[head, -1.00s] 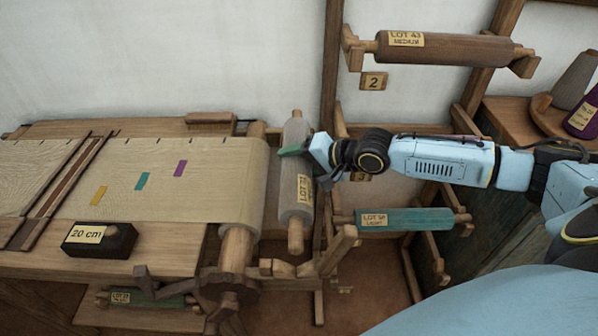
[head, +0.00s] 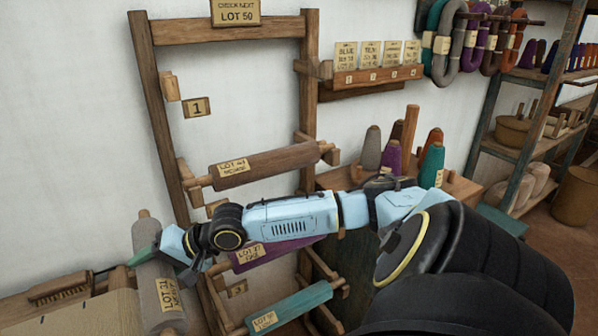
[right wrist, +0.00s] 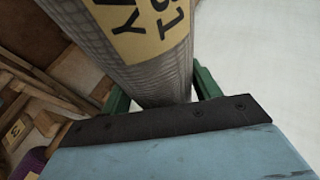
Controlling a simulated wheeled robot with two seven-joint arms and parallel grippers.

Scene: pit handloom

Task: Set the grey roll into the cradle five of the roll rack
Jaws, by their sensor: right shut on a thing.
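My right gripper (head: 155,252) is shut on the grey roll (head: 148,236), left of the roll rack (head: 163,120) in the head view. The roll has wooden ends and a tan label; it runs nearly up and down in the picture. In the right wrist view the grey roll (right wrist: 150,75) lies between the green fingers. On the rack, the top cradle, by tag 1 (head: 197,107), is empty. A brown roll (head: 262,165), a purple roll (head: 277,254) and a teal roll (head: 290,306) lie below. I see no tag reading five. My left gripper is out of view.
The loom's cloth (head: 75,318) is at the lower left, close to the held roll. A wooden stand with yarn cones (head: 432,165) is right of the rack, behind my arm. Shelves (head: 530,80) stand at the far right. The wall above the roll is clear.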

